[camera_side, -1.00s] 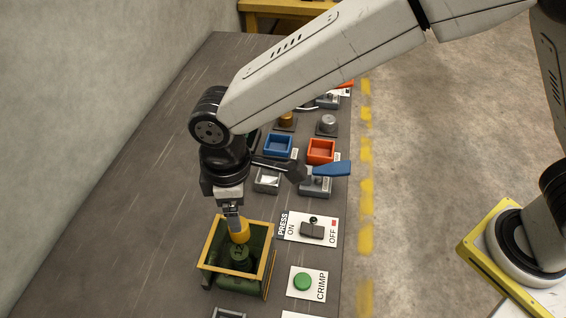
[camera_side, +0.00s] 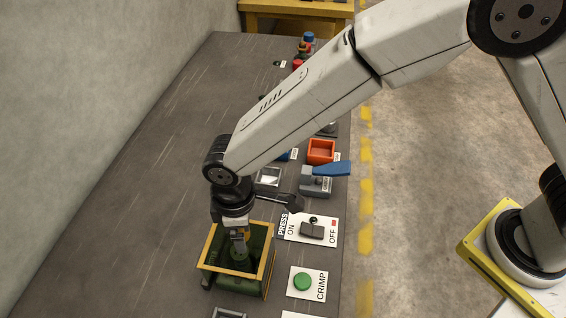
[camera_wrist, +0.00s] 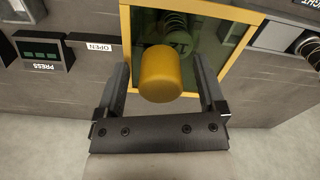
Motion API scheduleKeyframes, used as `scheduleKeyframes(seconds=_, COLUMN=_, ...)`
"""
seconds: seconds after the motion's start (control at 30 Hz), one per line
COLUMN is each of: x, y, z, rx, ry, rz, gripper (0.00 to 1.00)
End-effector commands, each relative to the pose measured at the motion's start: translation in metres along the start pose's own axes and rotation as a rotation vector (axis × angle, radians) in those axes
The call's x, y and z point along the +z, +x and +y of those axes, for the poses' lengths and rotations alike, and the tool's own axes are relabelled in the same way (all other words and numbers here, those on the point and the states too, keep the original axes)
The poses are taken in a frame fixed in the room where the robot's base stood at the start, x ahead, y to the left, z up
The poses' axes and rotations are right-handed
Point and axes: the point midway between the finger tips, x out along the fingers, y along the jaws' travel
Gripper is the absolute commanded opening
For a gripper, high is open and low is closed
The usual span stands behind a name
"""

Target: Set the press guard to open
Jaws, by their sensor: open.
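The press guard (camera_side: 207,247) is a yellow frame around a green see-through pane, lying across the top of the dark green press (camera_side: 235,284). It also shows in the wrist view (camera_wrist: 227,72), with a coil visible behind the pane. A yellow knob (camera_wrist: 165,83) stands up from the guard. My gripper (camera_wrist: 162,66) is open, with one finger on each side of the knob and a visible gap to both. In the side view my gripper (camera_side: 239,245) is low over the guard and mostly hides the knob. A label beside the guard reads OPEN (camera_wrist: 99,47).
A PRESS switch plate (camera_side: 325,228) and a green CRIMP button (camera_side: 302,281) lie right of the press. A blue-handled lever (camera_side: 330,168) and an orange bin (camera_side: 320,150) are farther back. A PRESS display (camera_wrist: 40,52) has green bars. The bench's left side is clear.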

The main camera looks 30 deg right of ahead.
Motion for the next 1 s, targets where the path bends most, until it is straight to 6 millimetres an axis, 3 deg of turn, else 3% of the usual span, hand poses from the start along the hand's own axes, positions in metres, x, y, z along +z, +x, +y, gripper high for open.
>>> scheduleKeyframes(seconds=0.23, x=0.000, y=0.001, z=0.000, rx=0.000, ry=0.000, rz=0.000, gripper=0.89)
scheduleKeyframes(seconds=0.5, x=0.000, y=0.000, z=0.000, rx=0.000, ry=0.000, rz=0.000, gripper=0.04)
scheduleKeyframes(seconds=0.53, x=0.000, y=0.000, z=0.000, rx=0.000, ry=0.000, rz=0.000, gripper=0.00)
scheduleKeyframes(seconds=0.83, x=0.001, y=0.000, z=0.004, rx=0.000, ry=0.001, rz=0.000, gripper=0.00)
scheduleKeyframes(seconds=1.0, x=0.006, y=0.000, z=0.024, rx=0.000, ry=0.004, rz=0.000, gripper=0.00)
